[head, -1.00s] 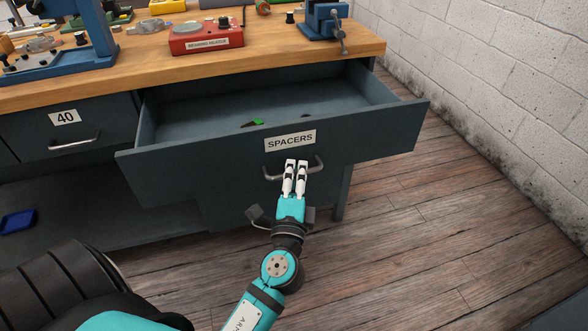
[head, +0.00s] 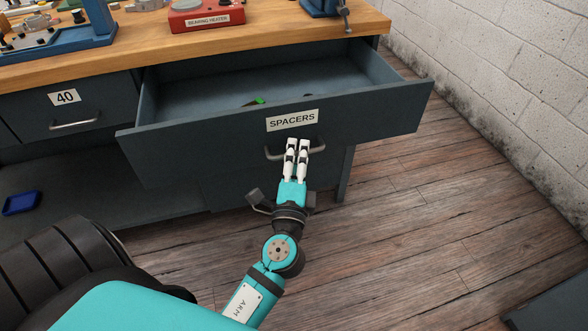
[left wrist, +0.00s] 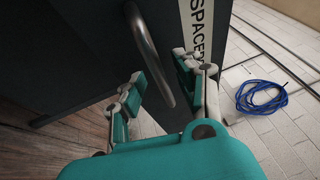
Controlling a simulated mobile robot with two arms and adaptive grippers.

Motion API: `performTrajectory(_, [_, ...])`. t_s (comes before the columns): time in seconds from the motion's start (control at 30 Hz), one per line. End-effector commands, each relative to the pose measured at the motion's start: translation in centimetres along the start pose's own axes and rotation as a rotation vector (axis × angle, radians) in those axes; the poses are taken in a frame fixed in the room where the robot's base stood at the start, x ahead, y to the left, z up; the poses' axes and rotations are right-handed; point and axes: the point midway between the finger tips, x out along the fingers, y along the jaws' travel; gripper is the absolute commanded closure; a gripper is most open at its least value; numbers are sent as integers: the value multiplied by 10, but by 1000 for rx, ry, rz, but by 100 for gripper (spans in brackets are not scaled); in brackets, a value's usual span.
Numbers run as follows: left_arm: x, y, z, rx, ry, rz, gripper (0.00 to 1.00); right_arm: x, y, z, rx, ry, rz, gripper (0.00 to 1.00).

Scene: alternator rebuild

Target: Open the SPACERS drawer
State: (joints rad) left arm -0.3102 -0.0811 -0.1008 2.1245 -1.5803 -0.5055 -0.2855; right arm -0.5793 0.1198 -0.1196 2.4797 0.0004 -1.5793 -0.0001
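The SPACERS drawer (head: 385,122) is a dark grey drawer under the bench, pulled well out so its inside shows. Its white SPACERS label (head: 292,121) sits above a grey bar handle (head: 318,149). My left gripper (head: 298,145) is at the handle, its white fingertips in front of the bar. In the left wrist view the handle (left wrist: 147,50) runs between the parted fingers (left wrist: 165,88), with a gap visible, so the gripper looks open around it. Inside the drawer lies a small green and dark item (head: 257,101). My right gripper is out of view.
The wooden bench top (head: 270,30) holds a red bearing heater (head: 205,17) and a blue vise (head: 323,7). Drawer 40 (head: 67,112) is shut at the left. A blue tray (head: 21,204) lies below. The wood floor (head: 420,210) right of my arm is largely clear.

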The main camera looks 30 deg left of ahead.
Motion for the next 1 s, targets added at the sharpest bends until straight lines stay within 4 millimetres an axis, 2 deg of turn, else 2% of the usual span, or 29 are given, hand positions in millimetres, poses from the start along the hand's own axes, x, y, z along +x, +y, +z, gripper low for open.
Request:
performTrajectory(0.3, [-66, 1, 0, 3, 4, 4, 66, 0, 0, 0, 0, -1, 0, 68])
performTrajectory(0.5, [-98, 1, 0, 2, 3, 3, 66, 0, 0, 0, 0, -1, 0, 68])
performTrajectory(0.7, [-110, 0, 0, 0, 1, 2, 66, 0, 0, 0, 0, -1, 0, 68])
performTrajectory(1.0, [-111, 0, 0, 0, 0, 1, 66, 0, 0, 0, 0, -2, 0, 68])
